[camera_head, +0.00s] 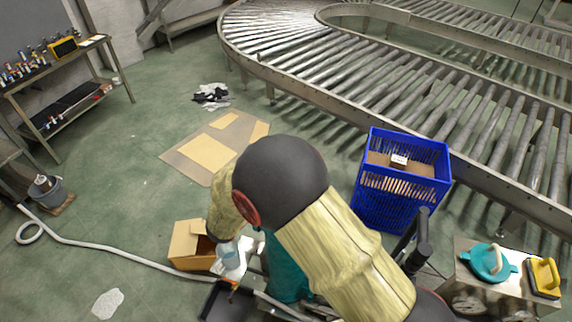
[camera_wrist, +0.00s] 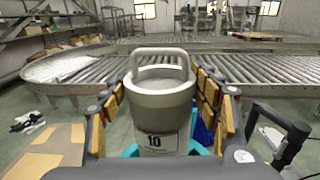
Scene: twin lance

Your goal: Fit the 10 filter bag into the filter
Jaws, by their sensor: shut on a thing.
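In the wrist view, a grey cylinder with a loop handle on top and a white label reading 10, the 10 filter bag (camera_wrist: 160,100), stands upright between the tan-padded fingers of my gripper (camera_wrist: 163,108). My gripper is shut on it. A teal rim, seemingly of the filter (camera_wrist: 200,149), shows behind and below the bag. The bag's lower end is hidden, so I cannot tell whether it is inside the rim. In the head view, a teal body (camera_head: 287,275) stands partly hidden behind my arm, which makes the grip hard to see there.
A blue crate (camera_head: 398,205) stands right of my arm, before the roller conveyor (camera_head: 330,70). A teal lid (camera_head: 488,263) and a yellow item (camera_head: 543,277) lie on a bench at lower right. An open carton (camera_head: 188,248) and a pale hose (camera_head: 120,252) lie on the left floor.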

